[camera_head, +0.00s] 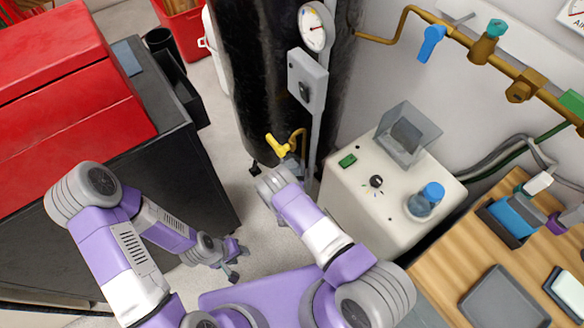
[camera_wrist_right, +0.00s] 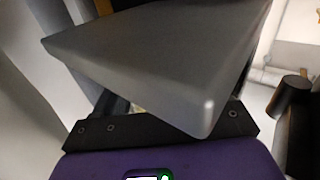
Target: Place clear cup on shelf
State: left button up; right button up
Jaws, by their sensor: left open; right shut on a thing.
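My left gripper (camera_head: 236,262) is open and empty above the floor, beside the black cabinet. My right gripper (camera_wrist_right: 160,128) shows only in the right wrist view; its fingertips are hidden. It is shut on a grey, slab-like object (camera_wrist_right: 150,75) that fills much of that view. I cannot tell what this object is. In the head view, my right arm hides its own hand. A clear vessel with a blue cap (camera_head: 426,200) stands on the white cabinet (camera_head: 365,205). I cannot tell whether it is the clear cup. No shelf is clearly identifiable.
A clear, open box (camera_head: 407,133) sits at the cabinet's back. A wooden table (camera_head: 455,255) with a grey tray (camera_head: 503,300) is at the right. A dark tank (camera_head: 262,80) and a yellow valve handle (camera_head: 278,145) stand behind my right arm. A red toolbox (camera_head: 65,95) is at the left.

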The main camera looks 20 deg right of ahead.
jog(key=shift+r, duration=0.1)
jog(key=o, duration=0.8)
jog(key=shift+p+v, duration=1.9)
jog(key=shift+v, duration=4.1)
